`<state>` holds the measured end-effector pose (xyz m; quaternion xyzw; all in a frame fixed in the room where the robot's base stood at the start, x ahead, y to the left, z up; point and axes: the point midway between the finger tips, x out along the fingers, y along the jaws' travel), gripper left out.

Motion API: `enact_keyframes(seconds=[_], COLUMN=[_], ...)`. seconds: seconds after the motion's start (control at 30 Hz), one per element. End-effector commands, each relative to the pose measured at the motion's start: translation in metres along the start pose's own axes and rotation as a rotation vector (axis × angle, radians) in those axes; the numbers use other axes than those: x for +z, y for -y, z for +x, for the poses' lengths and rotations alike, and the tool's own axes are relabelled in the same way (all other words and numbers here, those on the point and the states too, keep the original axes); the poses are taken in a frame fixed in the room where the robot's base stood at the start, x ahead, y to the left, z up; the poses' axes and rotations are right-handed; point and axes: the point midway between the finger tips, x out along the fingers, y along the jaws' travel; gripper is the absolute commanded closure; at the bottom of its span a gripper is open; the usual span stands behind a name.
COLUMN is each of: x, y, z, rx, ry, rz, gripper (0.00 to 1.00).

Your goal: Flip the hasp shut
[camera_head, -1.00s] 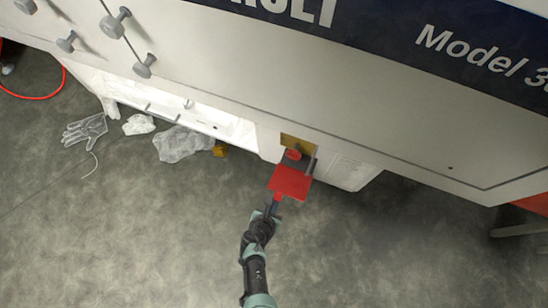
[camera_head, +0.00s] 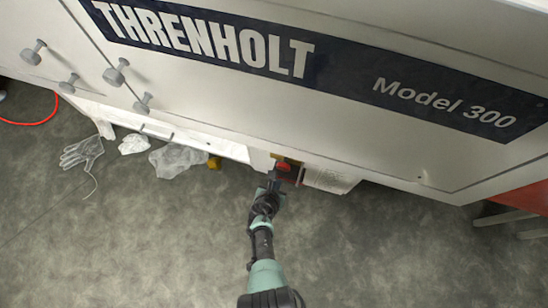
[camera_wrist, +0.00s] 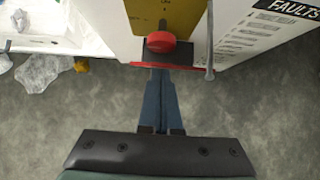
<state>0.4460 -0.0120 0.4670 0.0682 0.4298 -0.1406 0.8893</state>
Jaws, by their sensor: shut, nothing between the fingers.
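The hasp's red plate (camera_wrist: 140,66) shows in the wrist view as a thin, nearly edge-on strip below a round red knob (camera_wrist: 160,42). The knob stands in front of a yellow-brown backing plate (camera_wrist: 182,18), with a dark patch around it. A grey metal rod (camera_wrist: 210,40) runs along the right side. My gripper (camera_wrist: 160,74) is shut and empty, its fingertips at the red strip; I cannot tell whether they touch. In the head view my gripper (camera_head: 277,180) covers part of the hasp (camera_head: 298,174).
The white machine (camera_head: 300,115) overhangs the hasp, with grey knobs (camera_head: 117,72) at upper left. A clear glove (camera_head: 82,152), a crumpled bag (camera_head: 178,160) and a yellow block (camera_head: 214,162) lie left. The grey floor (camera_head: 150,240) is open in front.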

Motion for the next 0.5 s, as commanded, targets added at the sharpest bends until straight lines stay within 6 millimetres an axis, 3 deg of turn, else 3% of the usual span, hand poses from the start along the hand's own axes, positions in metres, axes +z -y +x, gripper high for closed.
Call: enact_keyframes(seconds=[0.17,0.5], x=[0.015,0.024], y=[0.0,0.0], z=[0.005,0.009], rx=[-0.001,0.0], ry=[0.001,0.0], rz=[0.0,0.0], gripper=[1.0,1.0])
